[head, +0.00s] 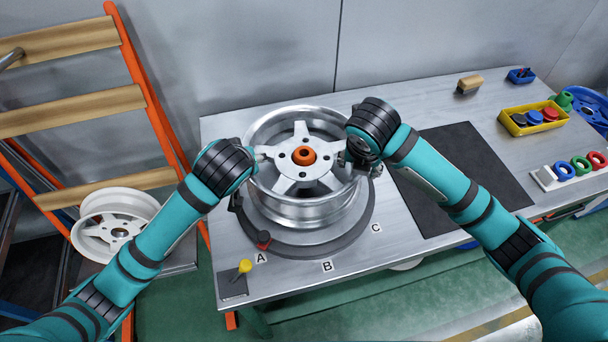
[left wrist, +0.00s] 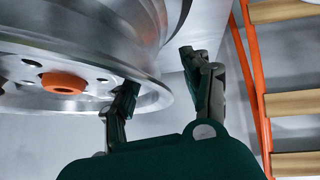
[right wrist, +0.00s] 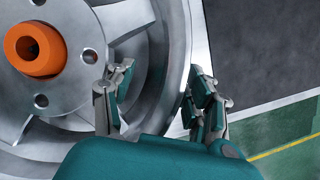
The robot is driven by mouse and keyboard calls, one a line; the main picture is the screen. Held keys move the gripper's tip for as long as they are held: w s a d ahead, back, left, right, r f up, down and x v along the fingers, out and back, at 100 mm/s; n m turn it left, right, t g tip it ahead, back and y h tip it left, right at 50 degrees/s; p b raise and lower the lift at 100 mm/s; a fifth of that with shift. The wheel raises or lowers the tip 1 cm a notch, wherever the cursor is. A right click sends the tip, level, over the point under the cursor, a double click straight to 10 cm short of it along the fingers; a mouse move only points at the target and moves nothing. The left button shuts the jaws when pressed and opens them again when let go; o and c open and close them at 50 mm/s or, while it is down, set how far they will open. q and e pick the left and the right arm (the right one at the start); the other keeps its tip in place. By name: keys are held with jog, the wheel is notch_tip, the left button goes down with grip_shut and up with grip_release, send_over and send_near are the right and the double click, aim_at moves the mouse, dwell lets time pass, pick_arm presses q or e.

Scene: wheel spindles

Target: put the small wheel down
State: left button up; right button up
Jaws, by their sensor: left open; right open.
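A silver five-spoke wheel (head: 308,208) sits face up on a round grey base (head: 262,235) on the bench. An orange spindle tip (head: 304,155) shows in its centre hole. My left gripper (head: 252,160) is at the wheel's left rim; in the left wrist view its open fingers (left wrist: 160,80) are on either side of the rim, apart. My right gripper (head: 362,158) is at the right rim; in the right wrist view its open fingers (right wrist: 160,92) straddle the rim. Whether any finger touches the rim is unclear. The wheel's underside is hidden.
A white wheel (head: 112,228) rests on the orange-framed rack at left. A yellow knob (head: 245,266) and labels A, B, C are along the bench front. A dark mat (head: 470,170) lies bare at right; beyond it are a yellow bin (head: 507,122) and coloured rings (head: 581,166).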

pick_arm(q)
jog(key=shift+r, duration=0.1)
pick_arm(e)
jog(key=shift+w, duration=0.1)
jog(key=shift+d, duration=0.15)
jog(key=v, duration=1)
jog(key=shift+r, duration=0.3)
pick_arm(q)
jog(key=v, duration=1.1)
jog(key=shift+s+r, duration=0.3)
pick_arm(e)
jog(key=shift+s+a+r, duration=0.2)
jog(key=shift+s+r, duration=0.2)
jog(key=shift+r, duration=0.2)
